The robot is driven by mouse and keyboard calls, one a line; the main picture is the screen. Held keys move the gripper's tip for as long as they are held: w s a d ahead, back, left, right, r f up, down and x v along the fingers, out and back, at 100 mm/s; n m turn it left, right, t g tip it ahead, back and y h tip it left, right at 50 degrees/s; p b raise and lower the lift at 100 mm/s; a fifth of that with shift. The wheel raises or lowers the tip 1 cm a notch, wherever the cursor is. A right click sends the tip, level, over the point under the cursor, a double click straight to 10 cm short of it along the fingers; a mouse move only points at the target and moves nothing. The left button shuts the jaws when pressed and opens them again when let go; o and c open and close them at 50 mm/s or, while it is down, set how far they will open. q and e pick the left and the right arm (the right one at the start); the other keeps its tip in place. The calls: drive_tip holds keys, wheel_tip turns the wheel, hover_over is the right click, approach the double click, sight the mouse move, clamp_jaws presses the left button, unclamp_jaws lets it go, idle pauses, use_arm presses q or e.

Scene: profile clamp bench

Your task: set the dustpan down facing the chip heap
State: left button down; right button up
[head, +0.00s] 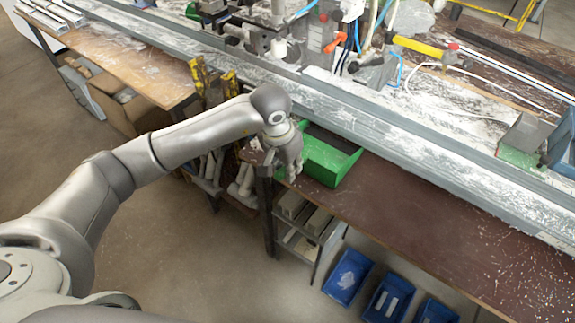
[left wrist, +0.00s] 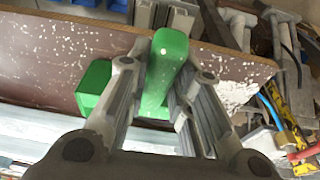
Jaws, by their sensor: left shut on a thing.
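The green dustpan (head: 332,160) is at the left end of the brown bench top, beside the long grey rail. My left gripper (head: 292,172) is at the dustpan's left side. In the left wrist view, the gripper (left wrist: 165,85) is shut on the dustpan's upright green handle (left wrist: 167,62). Part of the pan (left wrist: 93,84) shows left of the fingers, and the rest is hidden. I cannot tell whether the pan touches the bench. In that view a patch of pale chips (left wrist: 236,94) lies right of the fingers, near the bench end. My right gripper is not in view.
The brown bench top (head: 425,215) is mostly clear right of the dustpan, with scattered chips (head: 535,270) farther right. The grey rail (head: 440,160) runs along its back. Blue bins (head: 348,277) stand below the front edge. A wooden table (head: 130,62) stands at the left.

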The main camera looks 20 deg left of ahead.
use_arm(q)
drive_tip(key=shift+r, duration=0.1)
drive_tip(key=c, duration=1.3)
unclamp_jaws()
drive_tip(key=shift+o, duration=0.5)
drive_tip(key=shift+o, duration=1)
drive_tip(key=o, duration=1)
drive_tip(key=shift+s, duration=0.1)
